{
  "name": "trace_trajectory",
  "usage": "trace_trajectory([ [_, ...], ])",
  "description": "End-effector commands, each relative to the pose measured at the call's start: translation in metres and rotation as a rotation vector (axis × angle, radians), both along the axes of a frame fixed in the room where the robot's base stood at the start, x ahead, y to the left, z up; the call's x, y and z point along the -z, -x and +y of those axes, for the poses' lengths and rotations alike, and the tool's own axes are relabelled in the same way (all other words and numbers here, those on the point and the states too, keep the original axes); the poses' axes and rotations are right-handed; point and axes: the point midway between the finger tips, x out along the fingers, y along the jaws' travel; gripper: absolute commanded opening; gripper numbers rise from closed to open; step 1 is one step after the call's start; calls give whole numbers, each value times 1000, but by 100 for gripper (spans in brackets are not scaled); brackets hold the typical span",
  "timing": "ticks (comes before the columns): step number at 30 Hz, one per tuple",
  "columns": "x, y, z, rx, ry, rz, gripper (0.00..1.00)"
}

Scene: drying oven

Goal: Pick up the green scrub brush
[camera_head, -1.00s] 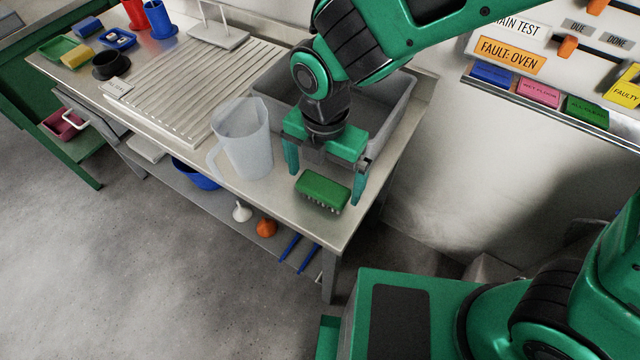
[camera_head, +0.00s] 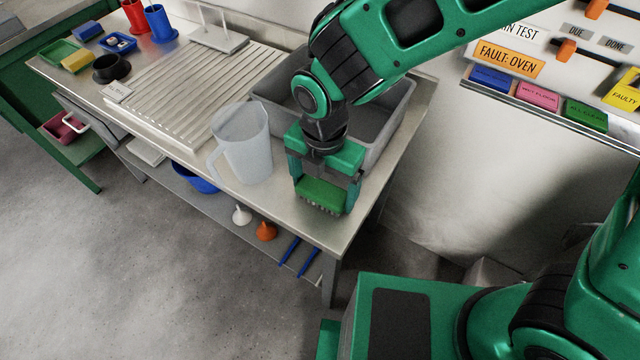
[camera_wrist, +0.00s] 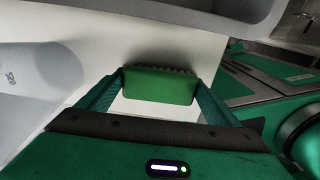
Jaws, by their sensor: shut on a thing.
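The green scrub brush (camera_head: 322,194) is at the front right of the steel bench, bristles facing down. My gripper (camera_head: 324,192) is around it from above, with its fingers shut on the brush's two ends. In the wrist view the brush (camera_wrist: 161,85) sits between my two green fingertips (camera_wrist: 161,88), its bristles along the far edge. I cannot tell whether the bristles still touch the bench top.
A clear plastic jug (camera_head: 243,146) stands just left of my gripper. A grey basin (camera_head: 376,116) is close behind it. A ribbed drainboard (camera_head: 185,95) lies further left. The bench's front edge (camera_head: 270,220) is near the brush.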

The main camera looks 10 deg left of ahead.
Motion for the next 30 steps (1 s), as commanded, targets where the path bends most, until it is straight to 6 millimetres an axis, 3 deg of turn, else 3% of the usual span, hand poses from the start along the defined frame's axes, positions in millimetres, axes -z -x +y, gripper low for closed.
trace_trajectory([
  [5,-12,-1,1,1,-2,-2,62],
  [11,-42,-1,1,1,-4,-4,62],
  [21,-74,52,26,-4,-2,-1,62],
  [30,-98,88,43,-2,-2,-1,62],
])
